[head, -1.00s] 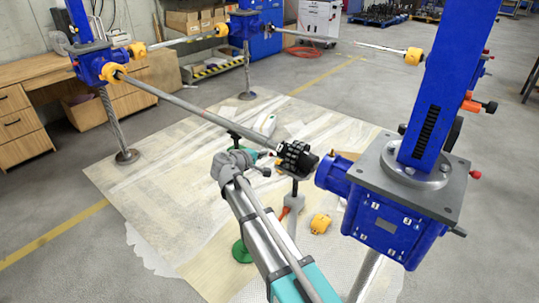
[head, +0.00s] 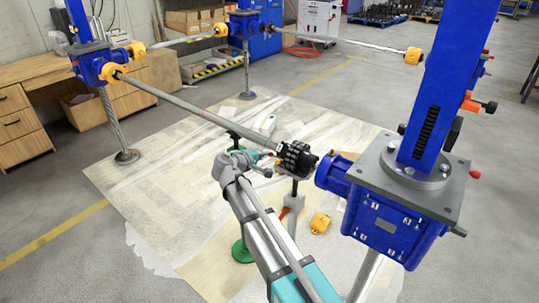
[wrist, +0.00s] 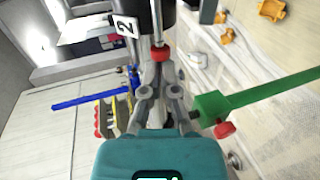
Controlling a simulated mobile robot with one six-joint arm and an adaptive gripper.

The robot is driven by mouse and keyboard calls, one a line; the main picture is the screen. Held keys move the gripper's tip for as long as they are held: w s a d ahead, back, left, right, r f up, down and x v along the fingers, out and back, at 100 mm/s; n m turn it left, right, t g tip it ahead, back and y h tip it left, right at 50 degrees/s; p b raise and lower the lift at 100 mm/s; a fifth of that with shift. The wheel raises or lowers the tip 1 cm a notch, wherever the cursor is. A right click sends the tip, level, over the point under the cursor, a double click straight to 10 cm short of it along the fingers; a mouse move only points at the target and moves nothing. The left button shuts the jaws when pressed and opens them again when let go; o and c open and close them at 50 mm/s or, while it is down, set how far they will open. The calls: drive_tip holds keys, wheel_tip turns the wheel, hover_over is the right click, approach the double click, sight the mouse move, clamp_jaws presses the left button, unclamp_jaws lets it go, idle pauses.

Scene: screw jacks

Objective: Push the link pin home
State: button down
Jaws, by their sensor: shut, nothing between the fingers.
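The black chain coupling (head: 297,160) sits at the right end of the long shaft (head: 195,112), facing the blue jack at right. In the wrist view its dark body (wrist: 168,18) is at the top. A slim silver pin with a red end (wrist: 160,53) points down from it toward me; I take this for the link pin, and how deep it sits cannot be told. My gripper (wrist: 160,70) is shut and empty, its fingertips just below the red end, touching or nearly so. In the head view my gripper (head: 276,153) is beside the coupling, its tips partly hidden.
The blue jack (head: 380,220) stands close at right. A yellow part (head: 320,223) lies on the floor sheet. In the wrist view a green bar (wrist: 265,92) lies right of my fingers, and a tag marked 2 (wrist: 125,27) is at upper left.

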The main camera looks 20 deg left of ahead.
drive_tip(key=shift+s+d, duration=0.35)
drive_tip(key=shift+d, duration=0.4)
drive_tip(key=shift+s+d, duration=0.3)
drive_tip(key=shift+d, duration=0.5)
drive_tip(key=shift+s+d, duration=0.35)
drive_tip(key=shift+d, duration=0.4)
idle(0.9)
drive_tip(key=shift+w+a, duration=0.15)
drive_tip(key=shift+a, duration=0.2)
idle(0.7)
drive_tip(key=p+v, duration=0.1)
drive_tip(key=v, duration=0.5)
drive_tip(key=shift+p, duration=0.4)
idle(0.3)
drive_tip(key=shift+d, duration=0.1)
idle(0.4)
